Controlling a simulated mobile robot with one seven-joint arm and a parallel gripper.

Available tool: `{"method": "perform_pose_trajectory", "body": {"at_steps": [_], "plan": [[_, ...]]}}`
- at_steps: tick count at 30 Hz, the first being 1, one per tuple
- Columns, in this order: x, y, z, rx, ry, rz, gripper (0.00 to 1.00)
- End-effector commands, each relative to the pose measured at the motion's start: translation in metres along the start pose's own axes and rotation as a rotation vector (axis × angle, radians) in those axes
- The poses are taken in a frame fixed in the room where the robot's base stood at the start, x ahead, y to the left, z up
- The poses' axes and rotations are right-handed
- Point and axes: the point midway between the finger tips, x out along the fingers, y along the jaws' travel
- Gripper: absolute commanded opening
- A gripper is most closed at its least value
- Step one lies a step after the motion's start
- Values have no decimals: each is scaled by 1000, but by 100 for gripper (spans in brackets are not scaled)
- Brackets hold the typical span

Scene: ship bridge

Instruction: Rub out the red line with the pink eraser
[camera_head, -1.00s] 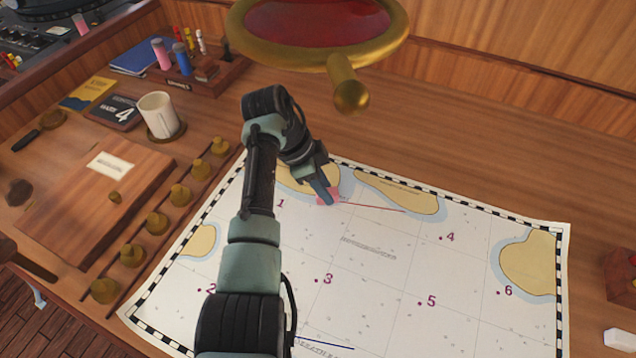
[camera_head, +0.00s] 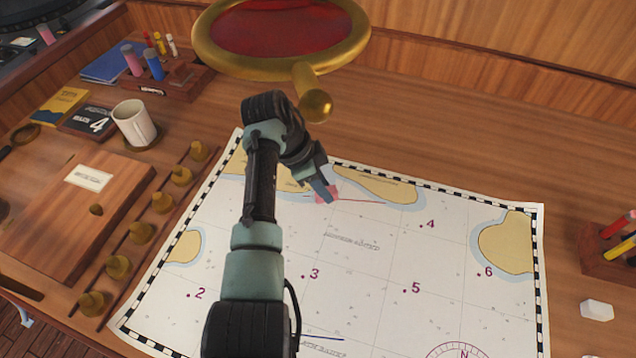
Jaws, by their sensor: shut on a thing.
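The pink eraser (camera_head: 325,194) is held in my gripper (camera_head: 328,190), which is shut on it. It is low at the chart, near the coast of the upper islands; I cannot tell whether it touches the paper. The red line (camera_head: 362,200) runs right from beside the eraser along the lower edge of the upper middle island. The chart (camera_head: 385,270) lies flat on the wooden table.
A white block (camera_head: 597,310) and a pencil holder (camera_head: 608,262) stand at the right. Brass weights (camera_head: 140,232), a mug (camera_head: 133,124) and a wooden box (camera_head: 75,215) are at the left.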

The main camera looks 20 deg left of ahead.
Motion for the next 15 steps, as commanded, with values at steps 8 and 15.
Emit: {"method": "perform_pose_trajectory", "body": {"at_steps": [8, 15], "plan": [[3, 3, -6, 2, -1, 4, 0], [9, 8, -22, 2, 0, 3, 0]]}}
